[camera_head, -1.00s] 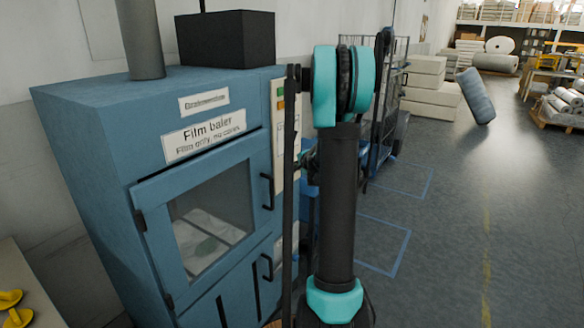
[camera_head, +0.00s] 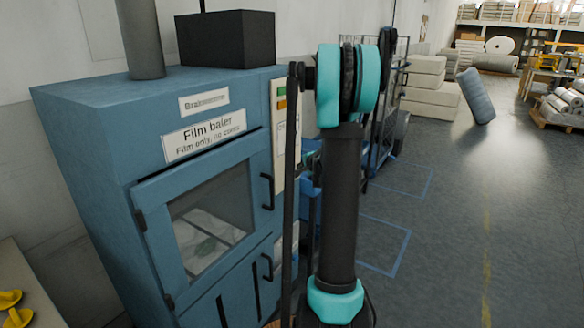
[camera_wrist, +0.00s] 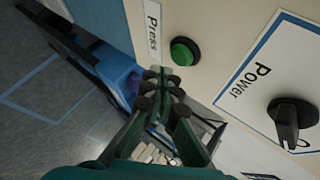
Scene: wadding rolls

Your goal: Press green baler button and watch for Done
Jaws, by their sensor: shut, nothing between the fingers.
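The blue film baler (camera_head: 95,150) stands at the left in the head view, its windowed door closed. Its pale control panel (camera_head: 291,140) is partly hidden behind my arm. In the wrist view, a round green button (camera_wrist: 184,51) sits on the cream panel beside a label reading "Press" (camera_wrist: 153,30). My gripper (camera_wrist: 163,84) is shut and empty. Its fingertips appear just below and left of the button in that picture, with a visible gap between them and the button in the image. I cannot tell their depth from the panel. No "Done" sign is readable.
A black "Power" knob (camera_wrist: 290,118) is on the panel at right in the wrist view. A wheeled cage (camera_head: 385,110) stands beyond the baler. The floor at right is open.

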